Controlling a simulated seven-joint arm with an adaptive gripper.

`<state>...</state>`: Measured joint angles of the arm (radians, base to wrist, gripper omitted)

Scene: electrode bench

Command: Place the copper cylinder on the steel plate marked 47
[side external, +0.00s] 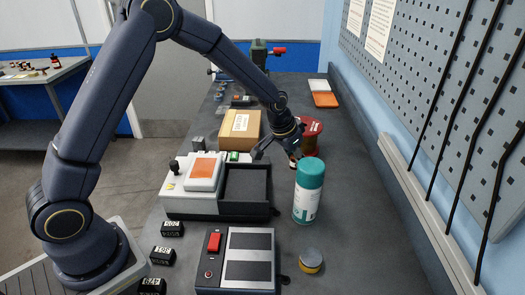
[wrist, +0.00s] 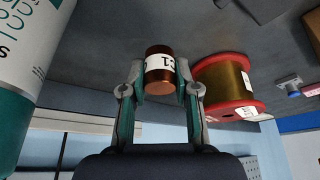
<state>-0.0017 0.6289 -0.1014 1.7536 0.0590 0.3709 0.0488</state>
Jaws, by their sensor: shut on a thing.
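The copper cylinder (wrist: 159,86) has a white band with dark lettering and sits between the two fingertips of my gripper (wrist: 161,74) in the wrist view. The fingers are closed on its sides. In the side external view my gripper (side external: 281,150) is above the bench, behind the teal-capped bottle and close to the red spool; the cylinder is hard to make out there. I cannot read a 47 on either plate.
The teal and white bottle (side external: 308,192) stands tall in front of my gripper. The red-flanged wire spool (side external: 311,130) is just beyond. A white device (side external: 181,196) with an orange panel and a dark tray (side external: 246,208) stands left. Black number blocks (side external: 161,256) line the left edge.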

